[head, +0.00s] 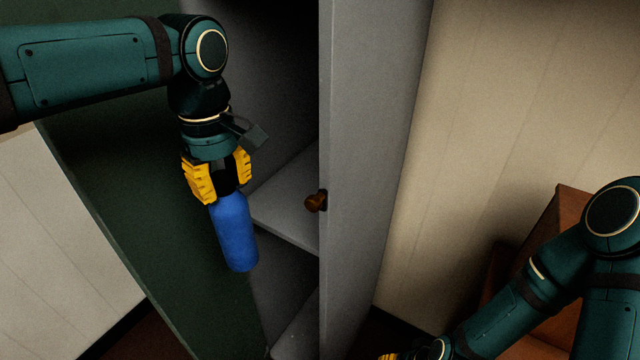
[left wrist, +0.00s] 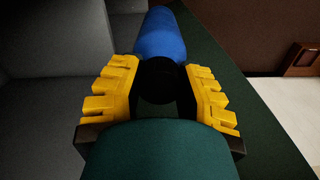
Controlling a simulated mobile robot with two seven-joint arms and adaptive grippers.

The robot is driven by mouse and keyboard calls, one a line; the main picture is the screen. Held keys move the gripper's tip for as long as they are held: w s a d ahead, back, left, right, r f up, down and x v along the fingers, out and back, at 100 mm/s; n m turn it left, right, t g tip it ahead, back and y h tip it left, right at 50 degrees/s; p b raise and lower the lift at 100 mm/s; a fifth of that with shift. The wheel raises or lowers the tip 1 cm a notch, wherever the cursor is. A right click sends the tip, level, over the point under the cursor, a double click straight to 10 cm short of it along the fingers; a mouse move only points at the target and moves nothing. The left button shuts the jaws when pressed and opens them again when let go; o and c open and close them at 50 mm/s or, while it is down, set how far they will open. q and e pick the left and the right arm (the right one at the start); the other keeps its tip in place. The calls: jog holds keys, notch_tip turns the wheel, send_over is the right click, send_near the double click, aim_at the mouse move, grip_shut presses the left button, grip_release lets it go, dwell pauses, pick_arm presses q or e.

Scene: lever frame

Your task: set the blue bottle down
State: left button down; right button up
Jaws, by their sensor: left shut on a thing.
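The blue bottle (head: 235,232) hangs below my left gripper (head: 218,178), slightly tilted in the head view. The gripper's yellow fingers are shut on its black top. In the left wrist view the bottle (left wrist: 162,38) points away between the yellow fingers of my left gripper (left wrist: 165,92). The bottle is in front of the cabinet opening; I cannot tell whether its base touches anything. My right gripper shows only as a bit of yellow (head: 388,356) at the bottom edge of the head view, and its fingers are cut off.
A grey cabinet with shelves (head: 290,205) stands behind the bottle. Its grey door (head: 365,150) stands open to the right, with a brown knob (head: 316,202). A dark green panel (head: 130,210) is to the left. A brown wooden piece of furniture (head: 572,205) is at the right.

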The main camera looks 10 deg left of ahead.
pick_arm(q)
jog(key=shift+s+a+r, duration=0.15)
jog(key=shift+s+r, duration=0.1)
jog(key=shift+r, duration=0.5)
jog(key=shift+w, duration=0.35)
jog(key=w+d, duration=0.3)
jog(key=w, duration=0.6)
jog(key=w+d, duration=0.4)
jog(key=w, duration=0.4)
notch_tip(320, 180, down, 7)
jog(key=b, duration=0.2)
jog(key=shift+w, duration=0.4)
jog(key=shift+a, duration=0.1)
jog(key=shift+f, duration=0.1)
jog(key=c, duration=0.7)
grip_release()
